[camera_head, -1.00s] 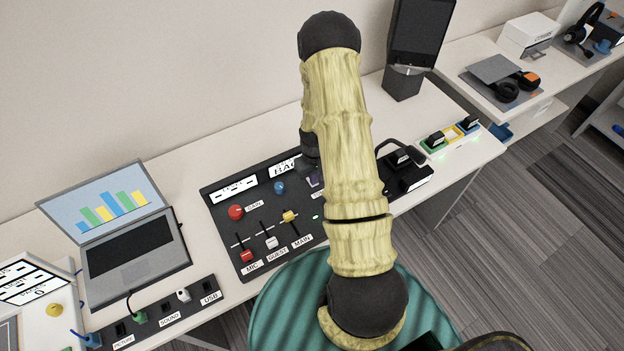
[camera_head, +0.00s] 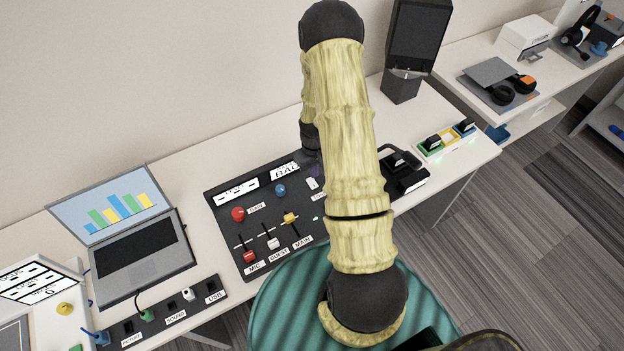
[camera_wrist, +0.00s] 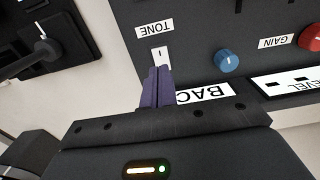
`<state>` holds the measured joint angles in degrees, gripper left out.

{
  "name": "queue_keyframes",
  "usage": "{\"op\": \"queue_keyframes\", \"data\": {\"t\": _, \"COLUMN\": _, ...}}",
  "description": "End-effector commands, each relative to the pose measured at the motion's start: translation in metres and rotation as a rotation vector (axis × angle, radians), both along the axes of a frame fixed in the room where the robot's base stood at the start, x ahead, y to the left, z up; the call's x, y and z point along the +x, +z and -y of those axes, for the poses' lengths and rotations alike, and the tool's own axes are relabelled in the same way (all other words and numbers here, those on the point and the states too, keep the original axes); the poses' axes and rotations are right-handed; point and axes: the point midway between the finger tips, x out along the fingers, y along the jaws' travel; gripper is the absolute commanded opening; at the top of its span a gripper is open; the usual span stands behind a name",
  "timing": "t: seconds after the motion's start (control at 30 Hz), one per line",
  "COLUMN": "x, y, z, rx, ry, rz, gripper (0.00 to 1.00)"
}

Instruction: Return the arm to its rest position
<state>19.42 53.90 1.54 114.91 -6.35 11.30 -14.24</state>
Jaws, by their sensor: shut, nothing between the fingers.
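My arm rises in the middle of the head view and bends down at its far end. My gripper is hidden behind the arm there, except perhaps a dark part at the back edge of the black mixer panel (camera_head: 240,225). In the wrist view my gripper (camera_wrist: 157,72) shows as two purple fingers, shut together and empty. Its fingertips appear over or just beside the white switch (camera_wrist: 160,54) under the TONE label. I cannot tell whether they touch it. A blue knob (camera_wrist: 227,61) and a red knob (camera_wrist: 311,38) are to the right of the fingers.
A laptop (camera_head: 138,255) and a socket strip (camera_head: 170,318) are at the left. A black device with a handle (camera_head: 404,172), a charging row (camera_head: 447,142) and a dark screen (camera_head: 418,38) stand to the right. Bare white tabletop (camera_head: 180,165) lies behind the panel.

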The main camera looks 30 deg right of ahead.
Motion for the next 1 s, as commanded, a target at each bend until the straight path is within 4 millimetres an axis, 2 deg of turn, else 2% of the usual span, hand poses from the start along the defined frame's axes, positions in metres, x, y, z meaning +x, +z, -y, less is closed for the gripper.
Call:
{"op": "queue_keyframes", "data": {"t": 0.2, "x": 0.0, "y": 0.015, "z": 0.0, "rx": 0.0, "ry": 0.0, "rz": 0.001, "gripper": 0.0}}
{"op": "queue_keyframes", "data": {"t": 0.8, "x": 0.0, "y": 0.016, "z": 0.0, "rx": -0.001, "ry": 0.0, "rz": 0.002, "gripper": 0.0}}
{"op": "queue_keyframes", "data": {"t": 0.9, "x": 0.001, "y": 0.025, "z": -0.004, "rx": -0.004, "ry": 0.001, "rz": 0.008, "gripper": 0.0}}
{"op": "queue_keyframes", "data": {"t": 1.0, "x": 0.001, "y": 0.047, "z": -0.012, "rx": -0.01, "ry": 0.002, "rz": 0.024, "gripper": 0.0}}
